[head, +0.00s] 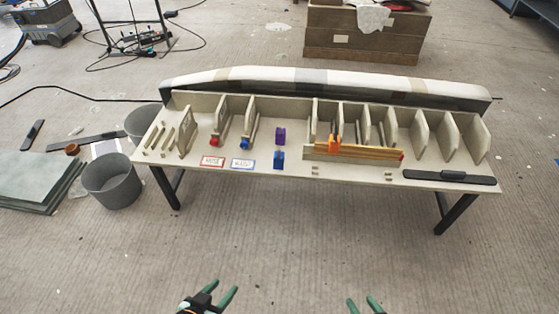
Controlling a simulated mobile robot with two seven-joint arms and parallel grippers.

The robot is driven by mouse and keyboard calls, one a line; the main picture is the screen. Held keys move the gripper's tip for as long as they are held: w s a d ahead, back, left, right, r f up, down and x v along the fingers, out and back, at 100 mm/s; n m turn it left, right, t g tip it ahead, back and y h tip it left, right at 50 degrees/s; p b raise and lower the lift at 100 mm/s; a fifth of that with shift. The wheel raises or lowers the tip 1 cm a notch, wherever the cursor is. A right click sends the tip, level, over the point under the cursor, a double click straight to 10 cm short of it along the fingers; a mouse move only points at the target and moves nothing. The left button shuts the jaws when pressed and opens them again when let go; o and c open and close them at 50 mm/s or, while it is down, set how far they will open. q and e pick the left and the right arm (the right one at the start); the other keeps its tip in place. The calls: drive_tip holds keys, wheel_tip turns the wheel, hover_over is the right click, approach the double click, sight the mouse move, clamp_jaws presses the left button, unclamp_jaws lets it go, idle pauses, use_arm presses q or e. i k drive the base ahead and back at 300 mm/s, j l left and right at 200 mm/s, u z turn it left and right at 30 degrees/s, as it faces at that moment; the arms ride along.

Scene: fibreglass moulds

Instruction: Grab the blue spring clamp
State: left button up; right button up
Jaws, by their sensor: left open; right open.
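A small blue object (279,159), which looks like the blue spring clamp, lies near the front edge of the long table (370,176), just in front of a purple one (280,137). Its jaws are too small to make out. Another blue-ended item (244,144) with a grey bar lies to its left, beside a red-ended one (214,140). My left gripper (223,290) is open and empty at the bottom of the view, well short of the table. My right gripper (363,304) is open and empty at the bottom edge, also apart from the table.
An orange clamp (335,144) stands at wooden strips (360,153) right of the blue object. Upright panels (420,133) line the table's back. A black bar (450,177) lies at the right. Grey buckets (112,184) stand at the left. Floor before the table is clear.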

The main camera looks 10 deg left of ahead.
sight(278, 158)
drive_tip(key=i+j+u, duration=0.2)
drive_tip(key=i+j, duration=0.4)
drive_tip(key=i+j+u, duration=0.25)
drive_tip(key=i+j, duration=0.2)
drive_tip(key=i, duration=0.3)
